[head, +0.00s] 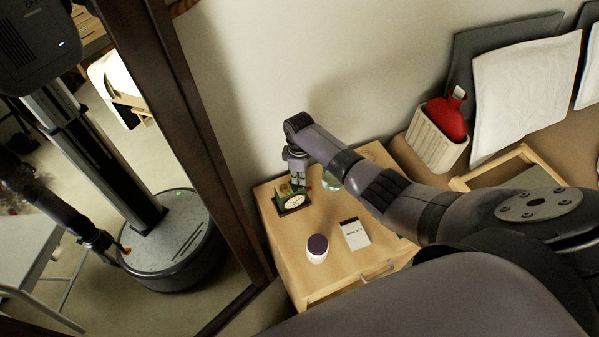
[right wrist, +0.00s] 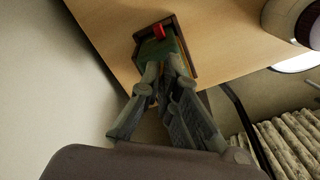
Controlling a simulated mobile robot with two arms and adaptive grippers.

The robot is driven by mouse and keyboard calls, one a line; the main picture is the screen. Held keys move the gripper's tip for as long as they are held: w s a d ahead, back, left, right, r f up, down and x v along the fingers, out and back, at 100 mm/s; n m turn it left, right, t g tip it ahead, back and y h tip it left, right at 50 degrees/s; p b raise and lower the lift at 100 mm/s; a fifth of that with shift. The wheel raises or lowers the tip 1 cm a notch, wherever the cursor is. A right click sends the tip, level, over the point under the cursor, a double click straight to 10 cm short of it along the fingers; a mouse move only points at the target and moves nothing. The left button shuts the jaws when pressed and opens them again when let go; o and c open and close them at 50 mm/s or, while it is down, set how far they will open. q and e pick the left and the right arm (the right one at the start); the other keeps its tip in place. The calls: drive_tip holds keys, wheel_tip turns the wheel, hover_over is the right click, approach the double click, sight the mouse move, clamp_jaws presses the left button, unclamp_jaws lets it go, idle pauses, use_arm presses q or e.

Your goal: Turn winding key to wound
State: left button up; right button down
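A small clock (head: 294,202) with a white dial and a dark green case stands near the back left of the wooden nightstand (head: 283,255). My right gripper (head: 297,182) points down at the top of the clock from behind. In the right wrist view the fingertips (right wrist: 162,68) come close together at the green and brown clock case (right wrist: 186,62). A red part (right wrist: 158,32) shows just beyond the fingertips. The winding key cannot be made out, and whether the fingers hold anything is hidden.
A jar with a purple lid (head: 317,246) and a white card or booklet (head: 354,233) stand in front of the clock. A glass object (head: 331,181) is partly behind my right forearm. A woven basket (head: 435,142) holds a red bottle (head: 447,117). A dark frame (head: 205,130) borders the left.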

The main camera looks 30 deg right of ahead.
drive_tip(key=m+p, duration=0.1)
drive_tip(key=m, duration=0.1)
drive_tip(key=m+p, duration=0.1)
drive_tip(key=m, duration=0.2)
drive_tip(key=shift+a+r+m, duration=0.15)
drive_tip(key=shift+m, duration=0.15)
drive_tip(key=m+p, duration=0.2)
drive_tip(key=m, duration=0.3)
drive_tip(key=shift+a, duration=0.1)
drive_tip(key=m, duration=0.5)
drive_tip(key=shift+a+m+p, duration=0.15)
drive_tip(key=shift+m+p, duration=0.2)
drive_tip(key=shift+m, duration=0.05)
drive_tip(key=m, duration=0.5)
drive_tip(key=shift+w, duration=0.1)
drive_tip(key=m, duration=0.6)
drive_tip(key=shift+w+a+m, duration=0.1)
drive_tip(key=shift+m, duration=0.3)
drive_tip(key=m, duration=0.5)
drive_tip(key=shift+w, duration=0.15)
drive_tip(key=m+b, duration=0.1)
drive_tip(key=m, duration=0.4)
drive_tip(key=shift+w+m, duration=0.1)
drive_tip(key=shift+m, duration=0.3)
drive_tip(key=m, duration=0.3)
drive_tip(key=m+b, duration=0.1)
drive_tip(key=m, duration=0.1)
drive_tip(key=shift+d+m, duration=0.3)
